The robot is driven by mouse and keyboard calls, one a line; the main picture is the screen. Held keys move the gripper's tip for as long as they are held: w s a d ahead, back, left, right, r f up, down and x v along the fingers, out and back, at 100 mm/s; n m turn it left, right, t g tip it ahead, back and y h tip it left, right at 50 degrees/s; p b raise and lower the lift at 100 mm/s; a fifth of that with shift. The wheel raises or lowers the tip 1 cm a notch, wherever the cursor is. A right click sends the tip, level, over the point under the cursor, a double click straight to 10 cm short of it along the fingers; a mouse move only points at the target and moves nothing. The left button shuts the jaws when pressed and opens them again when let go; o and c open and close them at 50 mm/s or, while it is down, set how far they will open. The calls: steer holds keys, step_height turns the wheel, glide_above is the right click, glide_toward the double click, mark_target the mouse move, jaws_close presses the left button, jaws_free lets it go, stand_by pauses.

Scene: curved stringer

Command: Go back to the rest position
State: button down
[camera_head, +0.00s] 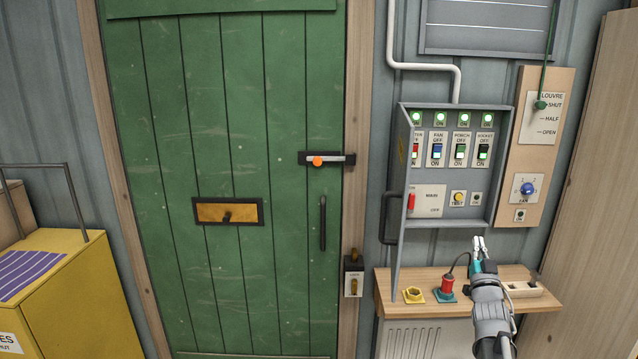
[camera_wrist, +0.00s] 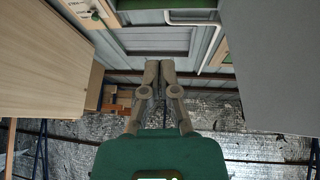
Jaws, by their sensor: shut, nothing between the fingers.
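My gripper (camera_head: 478,243) is shut and empty in the head view, raised above the wooden shelf below the open switch cabinet (camera_head: 450,170). It stands clear of the cabinet's switches and points upward. In the wrist view my gripper (camera_wrist: 159,66) shows its two fingers together with nothing between them. The wrist view looks up toward the grey louvre panel (camera_wrist: 155,40) and the ceiling. My arm hides part of the shelf in the head view.
A green door (camera_head: 230,120) with an orange-knobbed bolt (camera_head: 318,161) is left. A yellow box (camera_head: 80,300) stands far left. A louvre-and-fan board (camera_head: 535,150) is right.

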steer(key=s+a+f+m+g+p, duration=0.1)
steer(key=a+f+g, duration=0.45)
steer(key=f, duration=0.25)
steer(key=s+a+f+g+p, duration=0.1)
steer(key=a+f+g, duration=0.3)
steer(key=f+g, duration=0.35)
steer(key=s+a+f+n+g+y, duration=0.1)
steer(key=s+a+f+g, duration=0.1)
steer(key=s+a, duration=0.3)
steer(key=s+a+f+n+g+y+p, duration=0.1)
steer(key=s+a+f+g, duration=0.2)
steer(key=s+a+g, duration=0.2)
steer(key=s+a+f+n+g+y+p, duration=0.1)
steer(key=s+a+f+n+g, duration=0.1)
steer(key=s+a, duration=0.3)
steer(key=shift+s+f+g+y, duration=0.45)
steer(key=shift+s+g, duration=0.35)
steer(key=shift+s, duration=0.3)
